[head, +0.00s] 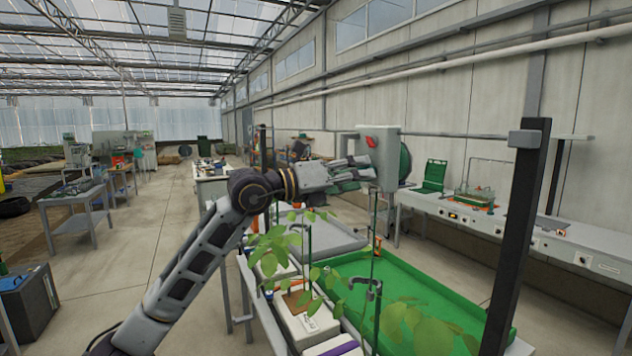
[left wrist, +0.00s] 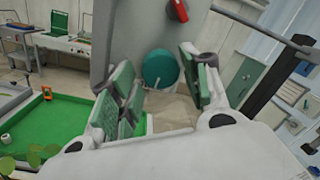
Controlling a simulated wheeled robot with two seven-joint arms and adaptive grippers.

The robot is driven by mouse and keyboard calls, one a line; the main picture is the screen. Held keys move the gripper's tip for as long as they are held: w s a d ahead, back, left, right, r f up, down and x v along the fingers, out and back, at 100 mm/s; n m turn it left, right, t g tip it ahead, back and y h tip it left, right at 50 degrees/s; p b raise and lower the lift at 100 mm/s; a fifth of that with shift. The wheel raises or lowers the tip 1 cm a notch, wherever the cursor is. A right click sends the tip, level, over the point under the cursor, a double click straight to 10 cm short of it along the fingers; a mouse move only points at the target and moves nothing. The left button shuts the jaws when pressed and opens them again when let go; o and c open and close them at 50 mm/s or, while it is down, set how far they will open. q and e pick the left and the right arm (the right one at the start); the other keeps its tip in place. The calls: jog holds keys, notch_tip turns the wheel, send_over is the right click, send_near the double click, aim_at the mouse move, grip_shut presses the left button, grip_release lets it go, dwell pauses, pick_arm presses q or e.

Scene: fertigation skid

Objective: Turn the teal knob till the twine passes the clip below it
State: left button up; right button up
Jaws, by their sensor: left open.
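The teal knob (left wrist: 160,69) is a round disc at the lower part of a grey box, seen between my finger pads in the left wrist view. In the head view my gripper hides it. The grey box (head: 384,150) hangs from a rail and also shows in the left wrist view (left wrist: 138,25). My left gripper (head: 358,173) is open in front of the box, its green-padded fingers (left wrist: 165,95) on either side of the knob with gaps. A grey hooked piece (head: 367,287) on a thin upright below may be the clip; I cannot tell. I cannot make out the twine clearly. My right gripper is out of view.
A red switch (head: 371,142) sits on the box, and a dark green disc (head: 405,163) at its right side. Leafy plants (head: 275,250) and a green tray (head: 430,290) stand below. A black post (head: 518,235) rises at the right.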

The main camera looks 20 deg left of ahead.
pick_arm(q)
jog(key=v, duration=1)
jog(key=shift+s+a, duration=0.25)
dwell(0.3)
dwell(0.8)
